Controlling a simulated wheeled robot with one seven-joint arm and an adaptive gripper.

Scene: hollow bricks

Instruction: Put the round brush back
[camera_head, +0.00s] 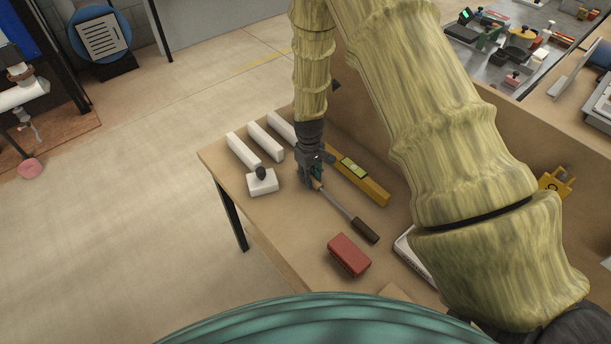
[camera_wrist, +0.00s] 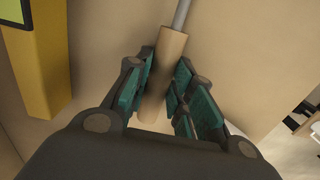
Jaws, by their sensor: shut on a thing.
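The round brush has a pale wooden handle, a thin grey metal shaft (camera_head: 340,204) and a dark brown cylindrical head (camera_head: 365,230). My gripper (camera_head: 315,182) is shut on its wooden handle. In the wrist view, the handle (camera_wrist: 162,75) lies between the green-padded fingers (camera_wrist: 155,98), with the grey shaft running out at the top. In the head view the head points toward the lower right, over the tabletop. I cannot tell whether the brush touches the table or is just above it. The fingers hide part of the handle.
A yellow spirit level (camera_head: 362,182) lies close right of my gripper. Several white bars (camera_head: 243,150) and a white block with a dark knob (camera_head: 262,184) are to the left. A red brick (camera_head: 349,255) lies nearer. The tan table's (camera_head: 285,232) front left is bare.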

